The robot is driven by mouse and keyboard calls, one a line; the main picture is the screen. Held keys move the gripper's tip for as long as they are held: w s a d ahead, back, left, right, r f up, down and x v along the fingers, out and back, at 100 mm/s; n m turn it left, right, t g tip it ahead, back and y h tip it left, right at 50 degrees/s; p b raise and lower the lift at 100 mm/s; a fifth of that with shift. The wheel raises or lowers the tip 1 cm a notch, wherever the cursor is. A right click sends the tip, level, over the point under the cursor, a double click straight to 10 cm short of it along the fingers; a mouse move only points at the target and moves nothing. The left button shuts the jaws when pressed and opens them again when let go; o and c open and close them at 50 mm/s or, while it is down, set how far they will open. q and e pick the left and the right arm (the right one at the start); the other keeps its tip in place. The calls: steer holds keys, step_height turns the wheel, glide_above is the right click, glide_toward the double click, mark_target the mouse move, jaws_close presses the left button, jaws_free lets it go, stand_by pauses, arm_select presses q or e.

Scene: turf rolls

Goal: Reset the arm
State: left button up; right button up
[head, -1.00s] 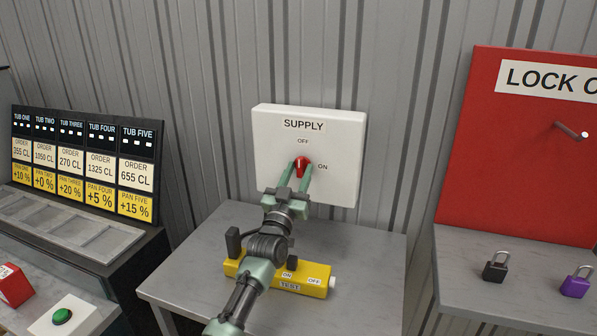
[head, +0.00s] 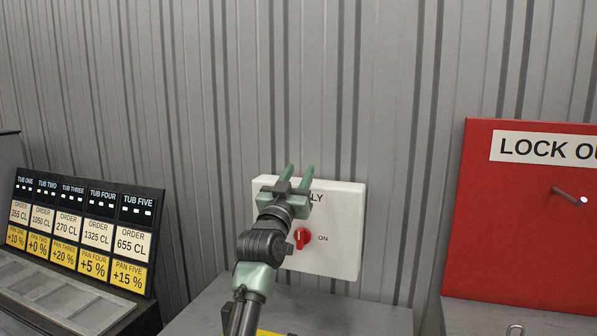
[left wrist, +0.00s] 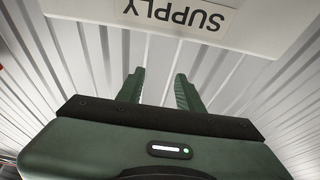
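My left gripper (head: 299,172) is raised in front of the top of the white SUPPLY box (head: 345,235) on the wall. Its two green fingers point up and stand apart with nothing between them. The red rotary switch (head: 302,238) on the box shows just right of my left arm, apart from the fingers. The arm hides part of the SUPPLY label and the OFF mark. In the left wrist view the fingers (left wrist: 159,90) are also parted and empty, with the box (left wrist: 265,35) upside down beyond them. My right gripper is not in view.
A red LOCK OUT board (head: 500,230) with a peg (head: 570,196) is at the right. A tub order panel (head: 85,230) stands at the left. A grey table (head: 370,318) lies below the box, with a yellow tester (head: 268,333) partly showing. The corrugated wall is close behind.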

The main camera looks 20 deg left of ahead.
arm_select(q)
steer(key=shift+r, duration=0.7)
